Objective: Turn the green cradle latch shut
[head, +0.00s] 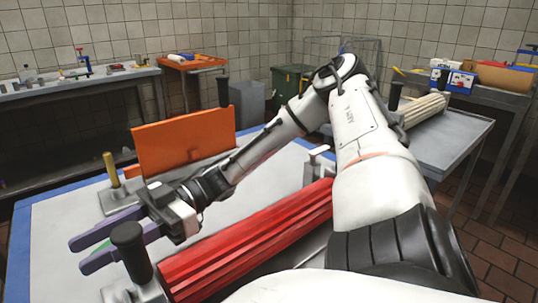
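My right gripper (80,256) reaches across from the right, low over the left part of the work table. Its two purple fingers are spread apart, with a visible gap between them. A small strip of green, probably the green latch (101,246), shows between the fingers, close to the far one. Most of it is hidden by the fingers, so its angle and any contact cannot be told. The cradle is not clearly visible around it. My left gripper is not in view.
A red ridged roller (245,243) lies just right of the gripper, beside a black-knobbed post (131,250). Behind stand an orange panel (185,140) and a brass-coloured peg (111,170). The pale table top (60,215) is clear at the left.

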